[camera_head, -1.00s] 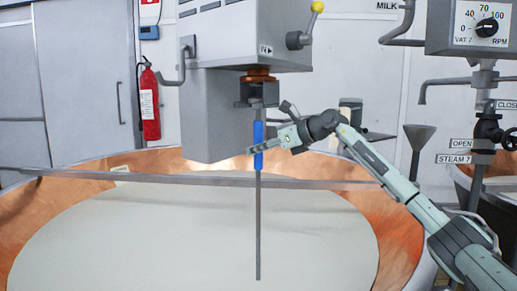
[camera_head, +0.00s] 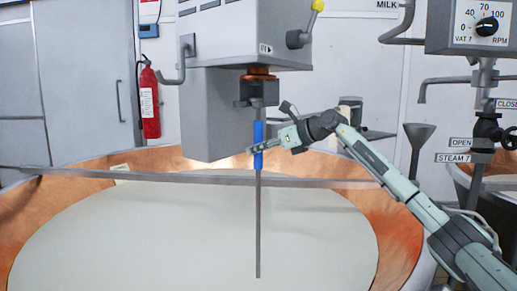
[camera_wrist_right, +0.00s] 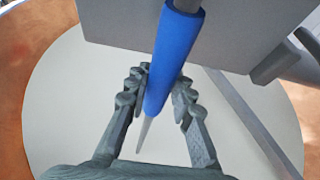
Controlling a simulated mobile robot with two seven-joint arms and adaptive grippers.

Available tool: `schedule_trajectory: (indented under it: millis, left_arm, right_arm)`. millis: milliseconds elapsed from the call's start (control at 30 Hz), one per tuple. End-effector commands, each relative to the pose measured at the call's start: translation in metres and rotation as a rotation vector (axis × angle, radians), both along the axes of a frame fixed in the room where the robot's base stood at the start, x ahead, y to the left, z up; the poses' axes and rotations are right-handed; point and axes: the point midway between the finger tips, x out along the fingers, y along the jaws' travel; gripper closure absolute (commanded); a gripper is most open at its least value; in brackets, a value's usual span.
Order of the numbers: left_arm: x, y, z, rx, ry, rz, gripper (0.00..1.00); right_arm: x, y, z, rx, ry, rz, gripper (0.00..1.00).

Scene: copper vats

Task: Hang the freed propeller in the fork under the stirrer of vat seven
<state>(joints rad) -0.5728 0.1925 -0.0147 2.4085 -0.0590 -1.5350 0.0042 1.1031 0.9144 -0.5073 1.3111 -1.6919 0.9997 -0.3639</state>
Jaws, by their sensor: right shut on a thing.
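The propeller (camera_head: 258,225) shows as a long thin grey shaft with a blue sleeve, hanging upright over the vat (camera_head: 400,235). Its top end is at the dark fork (camera_head: 257,92) under the stirrer head (camera_head: 245,35). I cannot tell whether it is seated there. My right gripper (camera_head: 256,148) is shut on the blue sleeve. In the right wrist view the blue sleeve (camera_wrist_right: 172,60) passes between the fingers of my right gripper (camera_wrist_right: 160,88). The shaft's lower end is just above or at the pale liquid; I cannot tell which. My left gripper is out of view.
A grey bar (camera_head: 200,179) crosses the vat behind the shaft. A lever with a yellow knob (camera_head: 318,6) juts from the stirrer head. At the right are a speed dial box (camera_head: 482,27), pipes and a funnel (camera_head: 418,137). A fire extinguisher (camera_head: 149,100) hangs at the back left.

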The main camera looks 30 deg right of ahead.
Motion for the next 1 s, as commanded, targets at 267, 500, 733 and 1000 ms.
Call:
schedule_trajectory:
  millis: [267, 500, 733, 1000]
  left_arm:
    - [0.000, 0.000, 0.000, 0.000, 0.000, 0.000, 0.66]
    - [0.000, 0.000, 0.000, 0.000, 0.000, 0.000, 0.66]
    - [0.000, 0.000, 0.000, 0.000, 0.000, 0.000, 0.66]
    - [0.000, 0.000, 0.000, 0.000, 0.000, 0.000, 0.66]
  right_arm:
    - [0.000, -0.002, 0.001, 0.002, -0.001, -0.005, 0.73]
    - [0.000, -0.002, 0.000, 0.001, 0.000, -0.004, 0.53]
    - [-0.001, -0.002, -0.004, -0.002, 0.008, -0.002, 0.53]
    - [-0.033, -0.019, 0.013, -0.003, 0.004, -0.006, 0.53]
